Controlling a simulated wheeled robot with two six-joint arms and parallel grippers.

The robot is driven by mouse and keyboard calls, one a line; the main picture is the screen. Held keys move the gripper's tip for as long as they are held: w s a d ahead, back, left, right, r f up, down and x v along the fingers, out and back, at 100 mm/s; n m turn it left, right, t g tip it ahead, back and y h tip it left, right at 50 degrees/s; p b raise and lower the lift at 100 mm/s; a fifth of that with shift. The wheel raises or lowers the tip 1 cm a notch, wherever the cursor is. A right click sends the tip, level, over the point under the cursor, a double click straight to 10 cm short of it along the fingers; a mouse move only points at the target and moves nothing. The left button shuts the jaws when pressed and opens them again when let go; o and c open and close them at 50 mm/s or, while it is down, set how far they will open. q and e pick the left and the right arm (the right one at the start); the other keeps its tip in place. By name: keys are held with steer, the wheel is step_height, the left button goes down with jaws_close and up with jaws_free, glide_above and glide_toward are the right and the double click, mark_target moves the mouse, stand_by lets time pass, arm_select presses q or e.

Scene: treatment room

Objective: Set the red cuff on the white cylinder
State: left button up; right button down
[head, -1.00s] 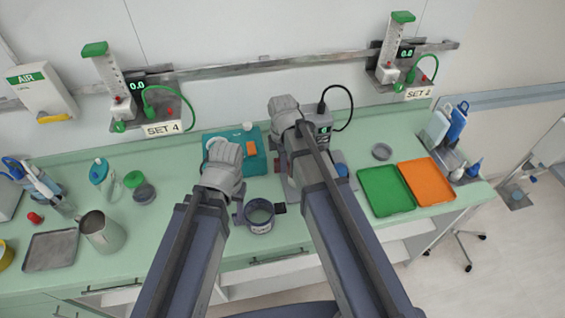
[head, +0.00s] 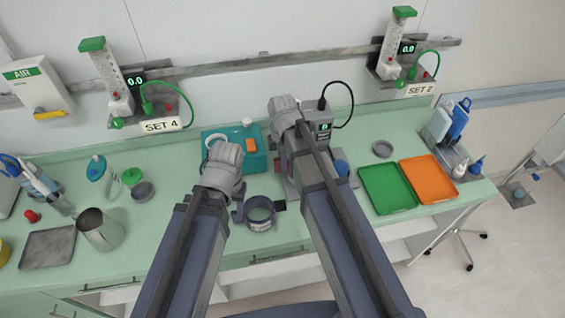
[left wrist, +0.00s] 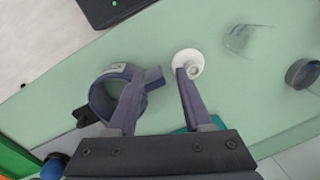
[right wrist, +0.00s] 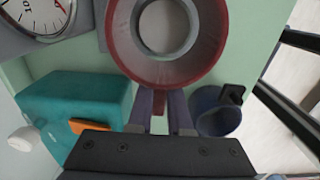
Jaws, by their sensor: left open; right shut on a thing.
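The red cuff (right wrist: 120,40) is an open ring in the right wrist view, its short tab between the fingers of my right gripper (right wrist: 160,100). A pale round thing (right wrist: 165,28), possibly the white cylinder, shows inside the cuff's opening. I cannot tell whether the cuff is around it or above it. In the head view my right gripper (head: 285,135) hides most of the cuff. My left gripper (left wrist: 160,85) is open and empty, its fingers in front of a blue cuff (left wrist: 97,105) and a small white disc (left wrist: 190,58).
A teal box (head: 255,162) with an orange patch stands behind my grippers. A dial gauge (right wrist: 38,18) is close to the red cuff. Green (head: 388,188) and orange (head: 427,180) trays lie right. A metal jug (head: 100,230) stands left. The counter's front middle-left is clear.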

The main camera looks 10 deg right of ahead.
arm_select(q)
steer(key=shift+f+b, duration=2.4)
steer(key=shift+f, duration=0.05)
arm_select(e)
steer(key=shift+f, duration=2.45)
arm_select(q)
steer(key=shift+f, duration=0.15)
arm_select(e)
steer(key=shift+f, duration=0.15)
steer(key=c, duration=0.8)
jaws_free()
steer(key=shift+o, duration=0.2)
step_height(320, 180, up, 7)
steer(key=p, duration=0.7)
arm_select(q)
step_height(320, 180, up, 7)
